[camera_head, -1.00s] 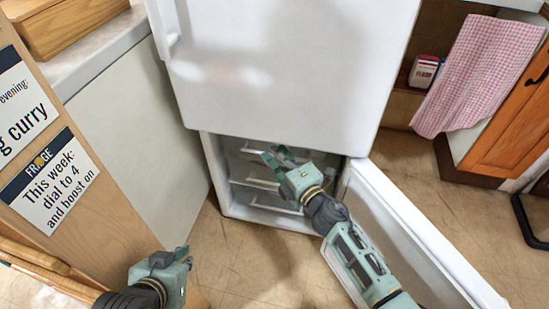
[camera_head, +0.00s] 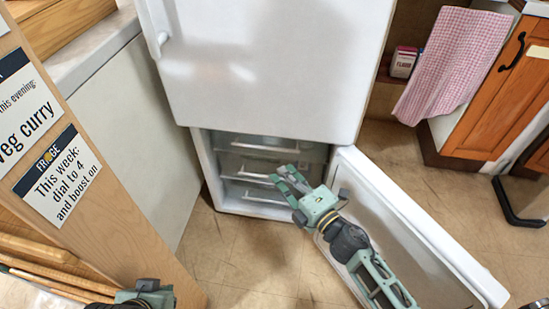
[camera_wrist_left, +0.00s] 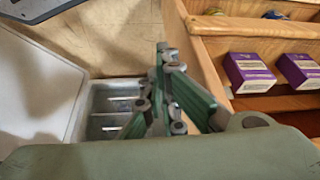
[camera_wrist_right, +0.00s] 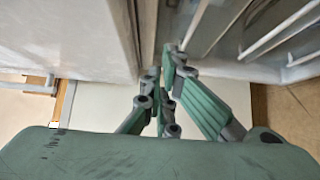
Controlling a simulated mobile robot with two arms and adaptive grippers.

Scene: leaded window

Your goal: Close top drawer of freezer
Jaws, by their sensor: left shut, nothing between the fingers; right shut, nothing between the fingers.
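The freezer (camera_head: 205,170) is the lower part of the white fridge, with its door (camera_head: 400,225) swung open to the right. Its top drawer (camera_head: 262,146) shows as a clear front with a pale handle bar, under the upper door's edge. It looks close to in line with the drawers below; a small gap I cannot judge. My right gripper (camera_head: 284,172) is shut and empty, in front of the drawers' right side, below the top drawer. In the right wrist view its fingertips (camera_wrist_right: 167,62) are near white rails. My left gripper (camera_head: 145,292) is shut and empty at the bottom left.
The lower drawers (camera_head: 252,178) sit inside the freezer. A wooden panel with notices (camera_head: 62,178) stands at left, close to my left arm. Orange cabinet (camera_head: 510,90) and pink cloth (camera_head: 440,65) are at right. The floor (camera_head: 245,255) before the freezer is clear.

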